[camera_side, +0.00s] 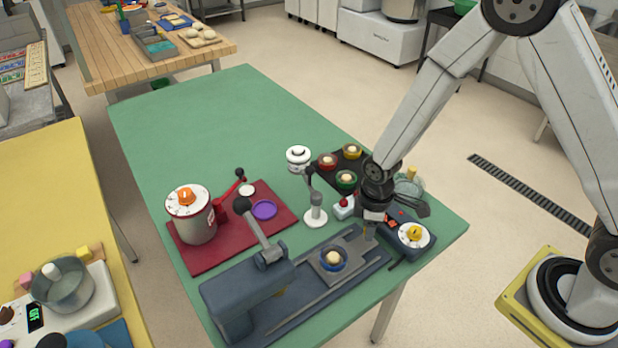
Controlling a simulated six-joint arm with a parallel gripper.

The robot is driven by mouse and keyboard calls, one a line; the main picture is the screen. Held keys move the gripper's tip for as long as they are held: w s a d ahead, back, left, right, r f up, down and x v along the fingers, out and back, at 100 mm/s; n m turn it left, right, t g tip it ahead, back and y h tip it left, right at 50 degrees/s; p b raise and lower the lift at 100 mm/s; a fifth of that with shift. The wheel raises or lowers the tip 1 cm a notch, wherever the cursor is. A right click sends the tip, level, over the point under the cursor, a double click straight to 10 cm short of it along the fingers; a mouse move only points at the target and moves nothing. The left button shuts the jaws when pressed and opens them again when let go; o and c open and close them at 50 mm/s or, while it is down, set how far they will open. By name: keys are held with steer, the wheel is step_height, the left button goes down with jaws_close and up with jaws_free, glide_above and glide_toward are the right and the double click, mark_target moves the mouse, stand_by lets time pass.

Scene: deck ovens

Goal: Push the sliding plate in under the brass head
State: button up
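The sliding plate (345,243) is a grey plate on a dark blue-grey rail base (290,313) near the table's front edge. A blue ring-shaped dish (331,268) with a pale round piece (333,257) in it sits on the plate. The press housing (245,290) with a black-knobbed lever (255,225) stands at the left end of the rails, apart from the dish. The brass head is not clearly visible; the housing seems to hide it. My gripper (370,232) points down at the plate's far right end. Its fingers are small and dark, so contact and opening are unclear.
A dial box (412,236) stands close right of my gripper. A white stand (315,215) and a dark tray with coloured cups (346,181) are behind. A red board (205,255) with a dial-topped pot (192,222) lies left. The green table's back is clear.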

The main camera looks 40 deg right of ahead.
jaws_close()
stand_by(1.1)
